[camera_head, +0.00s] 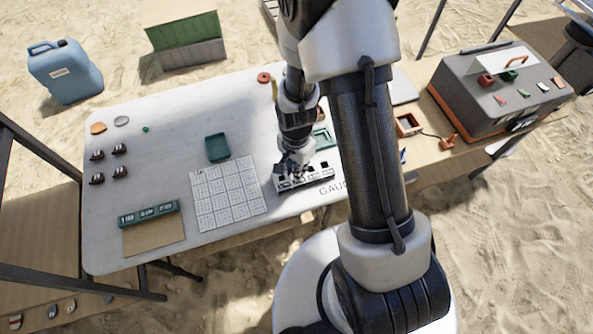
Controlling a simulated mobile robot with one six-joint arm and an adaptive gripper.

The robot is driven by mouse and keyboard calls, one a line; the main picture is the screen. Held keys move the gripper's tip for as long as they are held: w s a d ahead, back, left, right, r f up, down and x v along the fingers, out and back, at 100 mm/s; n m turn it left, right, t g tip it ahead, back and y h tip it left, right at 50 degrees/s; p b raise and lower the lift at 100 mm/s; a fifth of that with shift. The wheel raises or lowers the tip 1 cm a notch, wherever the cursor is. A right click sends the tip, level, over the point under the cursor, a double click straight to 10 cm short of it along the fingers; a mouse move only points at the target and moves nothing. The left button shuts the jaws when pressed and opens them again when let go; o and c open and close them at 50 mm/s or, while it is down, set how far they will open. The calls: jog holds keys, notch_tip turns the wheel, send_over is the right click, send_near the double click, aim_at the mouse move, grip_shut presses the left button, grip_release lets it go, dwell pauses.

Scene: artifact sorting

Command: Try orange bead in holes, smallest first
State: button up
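My gripper (291,168) points down over a white gauge block (318,179) with dark square holes, at the table's front edge beside the printed letters "GAUG". The fingers are small and dark here, and I cannot tell whether they are open or shut. No orange bead can be made out; the gripper and arm hide part of the block and the space around it. Which hole lies under the fingertips is not clear.
The white table (240,110) holds a gridded sheet (228,195), a dark green tray (217,147), a small green bead (145,129), several dark cups (120,149) and a labelled green block (149,213). A red ring (264,77) lies behind my gripper. A grey case (500,90) stands right.

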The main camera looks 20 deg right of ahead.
jog(key=shift+r+p, duration=2.35)
jog(key=shift+r, duration=0.7)
